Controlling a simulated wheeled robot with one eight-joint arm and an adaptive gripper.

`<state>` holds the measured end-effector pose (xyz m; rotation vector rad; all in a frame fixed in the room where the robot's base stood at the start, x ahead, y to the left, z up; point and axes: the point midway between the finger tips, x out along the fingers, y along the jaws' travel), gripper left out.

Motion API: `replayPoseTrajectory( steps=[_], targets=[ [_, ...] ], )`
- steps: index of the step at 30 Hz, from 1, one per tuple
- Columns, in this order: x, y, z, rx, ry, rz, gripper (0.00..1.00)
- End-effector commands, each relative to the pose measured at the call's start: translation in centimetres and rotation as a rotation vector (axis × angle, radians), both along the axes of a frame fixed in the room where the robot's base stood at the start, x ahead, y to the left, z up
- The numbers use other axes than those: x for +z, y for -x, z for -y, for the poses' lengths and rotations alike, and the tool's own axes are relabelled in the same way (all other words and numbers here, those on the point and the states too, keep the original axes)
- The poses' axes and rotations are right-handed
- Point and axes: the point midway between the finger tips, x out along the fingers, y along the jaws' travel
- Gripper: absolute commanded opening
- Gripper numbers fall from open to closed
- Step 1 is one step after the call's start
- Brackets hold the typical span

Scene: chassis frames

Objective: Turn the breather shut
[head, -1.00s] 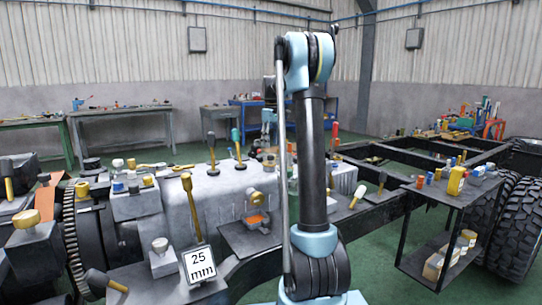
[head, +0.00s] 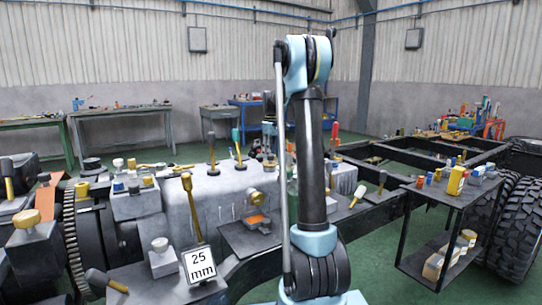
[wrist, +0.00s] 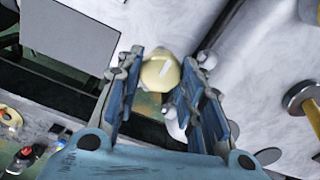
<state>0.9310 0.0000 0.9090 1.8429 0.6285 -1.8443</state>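A pale yellow rounded knob (wrist: 160,72) with a light mark on top shows in the wrist view, and it looks like the breather. My gripper (wrist: 170,62) has its two blue-padded fingers apart, one on each side of the knob. The left finger is very close to it, and I cannot tell whether it touches. A gap seems to show on the right. The knob's lower part and stem are hidden. In the head view my arm's upright link covers the place where the gripper works.
In the head view a pale engine block (head: 180,210) carries several upright handles. A 25 mm sign (head: 199,263) stands in front. A black shelf (head: 450,205) with small bottles is at right. In the wrist view a round-headed part (wrist: 300,97) lies right of the fingers.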

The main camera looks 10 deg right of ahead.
Motion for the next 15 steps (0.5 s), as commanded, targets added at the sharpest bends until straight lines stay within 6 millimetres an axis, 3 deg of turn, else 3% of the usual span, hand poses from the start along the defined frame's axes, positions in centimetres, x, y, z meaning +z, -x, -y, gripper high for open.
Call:
replayPoseTrajectory(
  steps=[15],
  targets=[
    [-0.01, 0.03, 0.27, -0.096, 0.0, -0.001, 0.11]
  ],
)
